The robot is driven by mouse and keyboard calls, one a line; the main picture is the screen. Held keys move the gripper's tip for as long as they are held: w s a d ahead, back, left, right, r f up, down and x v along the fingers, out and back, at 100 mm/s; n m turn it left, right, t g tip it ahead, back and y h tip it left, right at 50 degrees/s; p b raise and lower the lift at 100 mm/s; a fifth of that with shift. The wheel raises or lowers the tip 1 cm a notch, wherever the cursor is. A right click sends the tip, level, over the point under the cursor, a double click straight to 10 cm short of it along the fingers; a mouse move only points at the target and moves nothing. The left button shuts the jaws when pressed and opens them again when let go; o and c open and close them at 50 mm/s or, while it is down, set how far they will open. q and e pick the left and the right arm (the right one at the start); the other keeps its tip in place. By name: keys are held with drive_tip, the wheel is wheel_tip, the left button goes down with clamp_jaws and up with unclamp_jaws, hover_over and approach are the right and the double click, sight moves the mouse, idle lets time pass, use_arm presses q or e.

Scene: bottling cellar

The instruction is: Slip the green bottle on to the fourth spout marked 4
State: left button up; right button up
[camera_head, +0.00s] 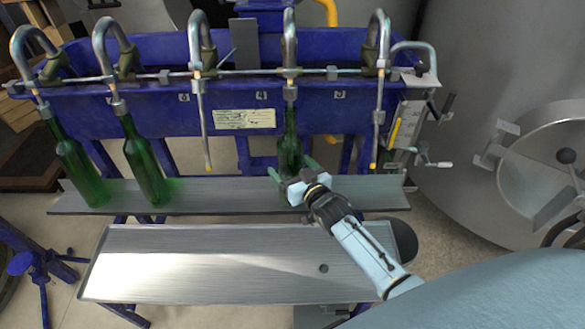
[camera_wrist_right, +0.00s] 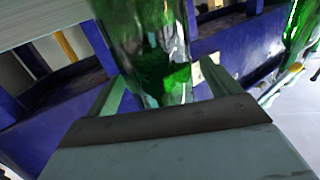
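The held-level green bottle (camera_head: 290,150) stands upright under the spout (camera_head: 290,60) just right of the label 4 (camera_head: 262,95) in the head view. Its neck meets the spout's lower end, and no tube shows hanging outside it, so the tube appears to be inside the neck. My right gripper (camera_head: 289,166) is at the lower part of this bottle, one finger on each side. In the right wrist view the bottle (camera_wrist_right: 160,50) is between the fingers, with slim gaps that suggest they are open. The bottle's base is partly hidden by the gripper. My left gripper is out of view.
Two other green bottles (camera_head: 78,165) (camera_head: 146,165) hang tilted-looking at the two leftmost spouts, over a long grey shelf (camera_head: 225,192). The spouts on either side of my bottle have bare hanging tubes (camera_head: 205,130) (camera_head: 377,130). A metal plate (camera_head: 190,265) in front is empty.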

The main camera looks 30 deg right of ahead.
drive_tip(key=shift+s+f, duration=0.1)
drive_tip(key=shift+f, duration=0.1)
drive_tip(key=s, duration=0.2)
drive_tip(key=s+p, duration=0.1)
drive_tip(key=s, duration=0.1)
drive_tip(key=s+r, duration=0.1)
drive_tip(key=s, duration=0.1)
drive_tip(key=shift+s+d+p, duration=0.15)
drive_tip(key=shift+s+p, duration=0.1)
drive_tip(key=shift+p, duration=0.1)
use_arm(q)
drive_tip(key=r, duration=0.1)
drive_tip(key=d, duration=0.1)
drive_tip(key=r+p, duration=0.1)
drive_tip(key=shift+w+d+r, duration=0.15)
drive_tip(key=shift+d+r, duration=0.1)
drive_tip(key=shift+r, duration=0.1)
use_arm(e)
drive_tip(key=s+r, duration=0.1)
drive_tip(key=s, duration=0.5)
drive_tip(key=shift+s+d, duration=0.15)
drive_tip(key=shift+s, duration=0.15)
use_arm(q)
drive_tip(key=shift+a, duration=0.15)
